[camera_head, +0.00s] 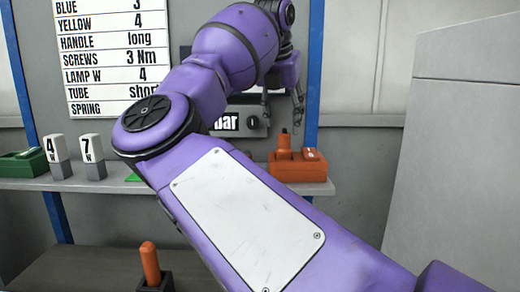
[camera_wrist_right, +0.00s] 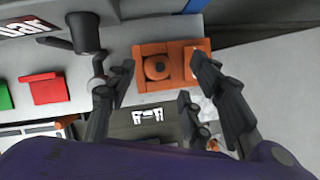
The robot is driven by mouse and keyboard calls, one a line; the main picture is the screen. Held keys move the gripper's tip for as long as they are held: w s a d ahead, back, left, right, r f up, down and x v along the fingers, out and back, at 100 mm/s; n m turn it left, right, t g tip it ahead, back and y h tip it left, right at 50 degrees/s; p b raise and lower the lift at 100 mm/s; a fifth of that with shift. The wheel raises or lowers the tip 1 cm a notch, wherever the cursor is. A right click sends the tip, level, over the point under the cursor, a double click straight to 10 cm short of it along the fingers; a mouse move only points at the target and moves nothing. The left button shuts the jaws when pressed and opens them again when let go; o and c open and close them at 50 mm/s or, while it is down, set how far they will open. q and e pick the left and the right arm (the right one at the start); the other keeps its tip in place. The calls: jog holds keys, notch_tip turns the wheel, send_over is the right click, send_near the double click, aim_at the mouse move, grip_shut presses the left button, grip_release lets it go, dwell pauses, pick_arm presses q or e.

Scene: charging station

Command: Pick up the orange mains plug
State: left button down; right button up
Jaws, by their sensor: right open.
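An orange two-part block (camera_head: 310,174) sits on the shelf. An upright orange piece with a dark tip (camera_head: 284,141) stands in its left part; I take this to be the mains plug, though its shape is not clear. In the right wrist view the block (camera_wrist_right: 143,85) lies beyond the fingers, and the upright piece shows as a round orange shape (camera_wrist_right: 157,68) in it. My right gripper (camera_head: 282,108) hangs above the block, fingers down, open and empty. It also shows in the right wrist view (camera_wrist_right: 163,75), its fingers apart and the block between them in the picture. My left gripper is not in view.
A grey panel with a "bar" label (camera_head: 224,123) and knob stands close behind my right gripper. The shelf (camera_head: 100,186) carries number blocks (camera_head: 92,156) and a green box (camera_head: 22,163). An orange handle (camera_head: 150,262) stands in a dark holder below. A grey cabinet (camera_head: 460,180) stands right.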

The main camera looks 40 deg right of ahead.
aim_at(283, 134)
jog(key=shift+s+a+f, duration=0.15)
jog(key=shift+s+a, duration=0.25)
jog(key=shift+s+f, duration=0.15)
jog(key=shift+s, duration=0.2)
jog(key=x, duration=0.4)
jog(key=w+x, duration=0.1)
jog(key=x, duration=0.2)
jog(key=shift+a+p, duration=0.15)
jog(key=shift+p, duration=0.25)
jog(key=c, duration=1.2)
